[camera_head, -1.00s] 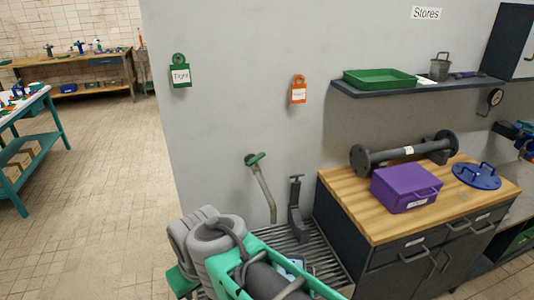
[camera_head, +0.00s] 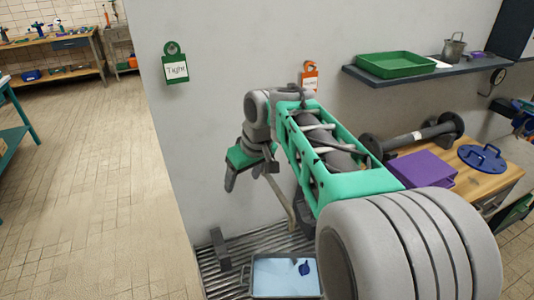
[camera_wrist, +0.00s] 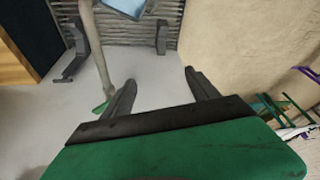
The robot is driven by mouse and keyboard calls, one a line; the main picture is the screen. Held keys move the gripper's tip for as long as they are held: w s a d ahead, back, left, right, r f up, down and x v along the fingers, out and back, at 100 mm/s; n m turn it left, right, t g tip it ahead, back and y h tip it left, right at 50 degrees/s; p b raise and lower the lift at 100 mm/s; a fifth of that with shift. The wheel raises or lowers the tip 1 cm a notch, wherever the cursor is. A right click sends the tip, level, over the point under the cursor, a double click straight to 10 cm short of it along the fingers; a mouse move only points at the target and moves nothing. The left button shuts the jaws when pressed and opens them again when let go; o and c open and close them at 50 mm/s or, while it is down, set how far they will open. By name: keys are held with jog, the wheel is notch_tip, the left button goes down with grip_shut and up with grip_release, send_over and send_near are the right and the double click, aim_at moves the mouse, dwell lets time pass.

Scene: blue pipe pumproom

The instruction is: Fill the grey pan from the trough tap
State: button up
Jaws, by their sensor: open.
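The grey pan (camera_head: 252,291) sits on the slatted trough grate (camera_head: 212,276), partly hidden by my arm. Its inside looks pale blue, with a small dark blue thing in it; I cannot tell the water level. In the wrist view a corner of the pan (camera_wrist: 128,8) shows at the top. The trough tap's grey pipe (camera_head: 281,200) is mostly hidden behind my arm. In the wrist view the tap pipe (camera_wrist: 98,45) ends in a green handle (camera_wrist: 101,106), just left of my left finger. My gripper (camera_head: 243,180) is open and empty, also in the wrist view (camera_wrist: 160,78).
A dark upright bracket (camera_head: 220,248) stands left of the pan. Right is a wooden-topped cabinet (camera_head: 482,184) with a purple box (camera_head: 422,168), a flanged pipe (camera_head: 415,137) and a blue lid (camera_head: 483,157). A green tray (camera_head: 396,64) is on the shelf. The left floor is clear.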

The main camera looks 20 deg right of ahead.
jog(key=o, duration=0.3)
jog(key=w+d+n+p, duration=0.1)
jog(key=w+d+n, duration=0.1)
jog(key=w+d, duration=0.6)
jog(key=shift+w+r+y, duration=0.35)
jog(key=shift+w+y, duration=0.05)
jog(key=shift+w, duration=0.25)
jog(key=o, duration=0.3)
jog(key=shift+n, duration=0.9)
jog(key=w+d, duration=0.1)
jog(key=d, duration=0.1)
jog(key=w+d+f, duration=0.1)
jog(key=w+d, duration=0.1)
jog(key=d, duration=0.1)
jog(key=shift+d+f, duration=0.3)
jog(key=shift+d, duration=0.05)
jog(key=x, duration=0.6)
jog(key=shift+w+a+f, duration=0.2)
jog(key=shift+a+f, duration=0.05)
jog(key=shift+a, duration=0.05)
jog(key=shift+w+a+f, duration=0.1)
jog(key=shift+w+f, duration=0.05)
jog(key=shift+f, duration=0.25)
jog(key=c, duration=1.1)
